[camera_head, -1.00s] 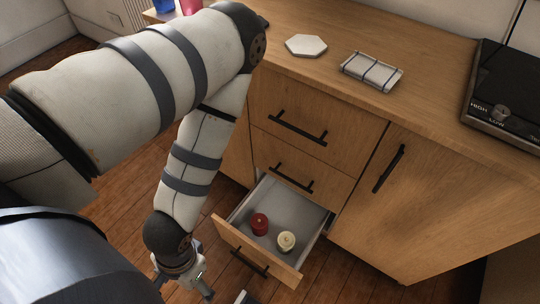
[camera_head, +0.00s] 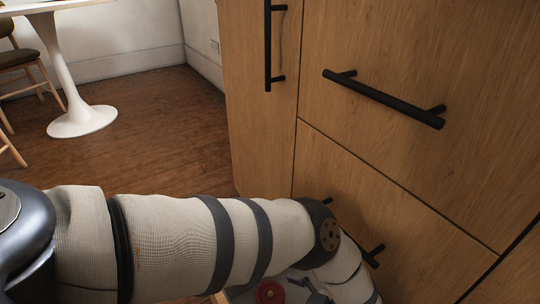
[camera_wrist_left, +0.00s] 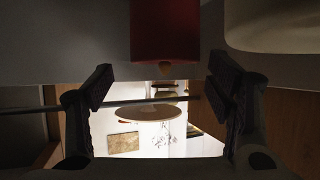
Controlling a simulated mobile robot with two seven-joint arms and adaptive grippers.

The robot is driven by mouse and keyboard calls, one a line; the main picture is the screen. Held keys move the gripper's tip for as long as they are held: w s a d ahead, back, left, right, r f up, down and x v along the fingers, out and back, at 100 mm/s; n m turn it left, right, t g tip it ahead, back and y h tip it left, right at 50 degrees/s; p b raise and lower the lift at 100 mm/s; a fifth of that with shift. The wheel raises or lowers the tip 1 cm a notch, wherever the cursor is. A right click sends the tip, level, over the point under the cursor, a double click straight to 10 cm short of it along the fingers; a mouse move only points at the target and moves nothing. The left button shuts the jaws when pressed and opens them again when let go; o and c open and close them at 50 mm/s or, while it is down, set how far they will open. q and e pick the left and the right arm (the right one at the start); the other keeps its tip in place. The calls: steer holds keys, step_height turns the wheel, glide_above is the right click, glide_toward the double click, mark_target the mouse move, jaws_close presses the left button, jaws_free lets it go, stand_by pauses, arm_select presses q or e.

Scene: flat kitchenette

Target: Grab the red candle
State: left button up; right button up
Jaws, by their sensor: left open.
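The red candle (camera_wrist_left: 165,30) shows at the top middle of the left wrist view, where the picture appears upside down. Its top also shows in the head view (camera_head: 270,292), low in the frame beside my left arm, in the open drawer. The pale candle (camera_wrist_left: 283,25) stands to its right in the wrist view. My left gripper (camera_wrist_left: 160,85) is open, with its two dark fingers apart and nothing between them. The red candle lies just beyond the fingertips, between them sideways. My right gripper is not in view.
The wooden cabinet front (camera_head: 400,170) with black bar handles (camera_head: 382,98) rises close on the right. The drawer is mostly hidden behind my left arm. A white pedestal table (camera_head: 65,70) and chairs (camera_head: 28,60) stand far left, with clear wooden floor (camera_head: 150,140) between.

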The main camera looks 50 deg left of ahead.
mark_target(260, 289)
arm_select(q)
steer(key=shift+f+n+g, duration=0.15)
steer(key=shift+n+g, duration=0.15)
steer(key=shift+s+a, duration=0.15)
steer(key=shift+a, duration=0.15)
steer(key=b+x, duration=0.1)
steer(key=x, duration=0.5)
steer(key=shift+s+a+f, duration=0.1)
steer(key=shift+s+f, duration=0.05)
steer(key=shift+f, duration=0.15)
steer(key=c, duration=1.5)
